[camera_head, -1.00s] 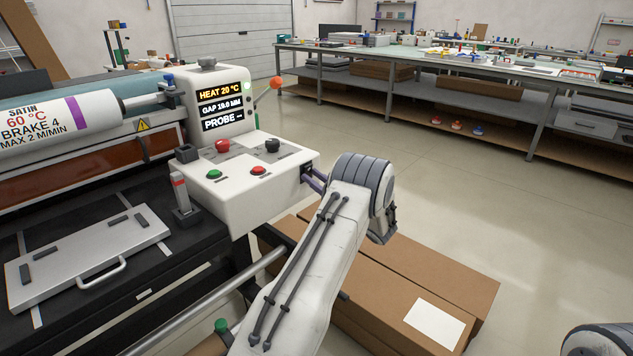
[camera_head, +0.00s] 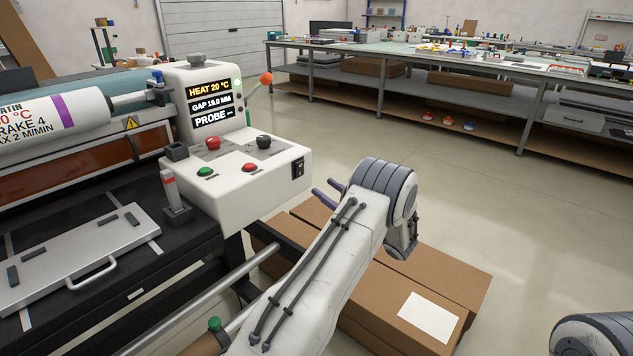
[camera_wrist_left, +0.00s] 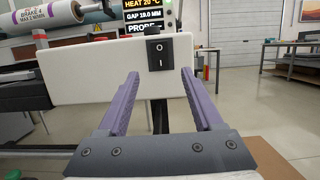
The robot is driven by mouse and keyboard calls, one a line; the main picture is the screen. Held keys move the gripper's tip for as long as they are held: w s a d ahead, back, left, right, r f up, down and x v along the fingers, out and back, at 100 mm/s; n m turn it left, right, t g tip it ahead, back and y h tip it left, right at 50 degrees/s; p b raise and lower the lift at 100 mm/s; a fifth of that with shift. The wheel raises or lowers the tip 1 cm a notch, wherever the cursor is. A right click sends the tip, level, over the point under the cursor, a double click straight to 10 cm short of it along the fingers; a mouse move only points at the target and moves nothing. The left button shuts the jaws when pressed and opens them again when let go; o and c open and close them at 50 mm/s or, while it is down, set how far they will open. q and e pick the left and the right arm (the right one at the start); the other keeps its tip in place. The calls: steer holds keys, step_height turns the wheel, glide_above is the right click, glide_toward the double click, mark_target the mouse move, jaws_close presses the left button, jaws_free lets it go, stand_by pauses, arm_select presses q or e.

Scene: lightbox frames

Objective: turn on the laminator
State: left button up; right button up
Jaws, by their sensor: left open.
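The laminator's white control housing (camera_head: 240,190) stands at centre left in the head view, with red, green and black buttons or knobs on top. Its display (camera_head: 211,103) is lit and reads HEAT 20 °C, GAP 19.0 MM and PROBE. A black rocker switch (camera_head: 298,168) marked O and I is on the housing's side face; it also shows in the left wrist view (camera_wrist_left: 160,54). My left gripper (camera_head: 324,190) is open and empty, just right of the switch and apart from it. In the wrist view its purple fingers (camera_wrist_left: 158,88) stand on both sides below the switch.
Cardboard boxes (camera_head: 400,270) lie on the floor below my left arm. A metal plate with a handle (camera_head: 75,258) lies on the black bed. A long workbench (camera_head: 400,62) stands at the back, with clear floor before it. Part of my right arm shows at bottom right.

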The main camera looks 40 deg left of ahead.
arm_select(q)
steer(key=shift+v, duration=1.25)
steer(key=s+d+n+g+h, duration=0.1)
steer(key=s+d+n+h, duration=1)
steer(key=s+d+h, duration=1.7)
steer(key=s+d+r+y+p, duration=0.2)
steer(key=s+r+y+p, duration=0.1)
steer(key=r+p, duration=0.5)
steer(key=s+d+r+y+p, duration=0.3)
steer(key=s+r+p, duration=0.1)
steer(key=r+p, duration=0.4)
steer(key=shift+s+r+n, duration=0.15)
steer(key=shift+r+n, duration=0.25)
steer(key=shift+r, duration=0.05)
